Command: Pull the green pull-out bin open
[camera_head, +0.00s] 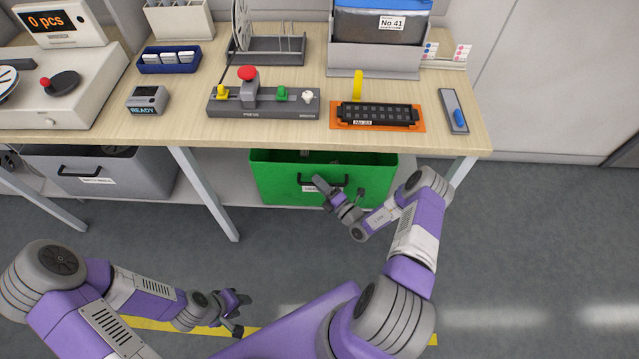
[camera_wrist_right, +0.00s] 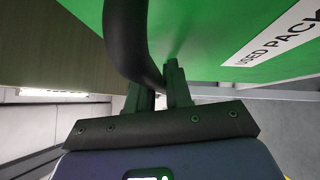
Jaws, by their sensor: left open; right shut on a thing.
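The green pull-out bin (camera_head: 280,178) sits under the table, with a black handle and a white label on its front. Some of its dark inside shows below the table's front edge. My right gripper (camera_head: 335,190) is at the right part of the handle. In the right wrist view its fingers (camera_wrist_right: 160,90) are shut on the black handle (camera_wrist_right: 126,40), close to the green front (camera_wrist_right: 215,35) with the label "USED PACK…". My left gripper (camera_head: 237,310) is open and empty, low over the floor at the lower left, well away from the bin.
A grey bin (camera_head: 130,175) with a black handle stands under the table to the left. A table leg (camera_head: 208,195) stands between the two bins. The tabletop (camera_head: 190,120) holds a button panel, an orange-based block and other devices. The floor in front is clear.

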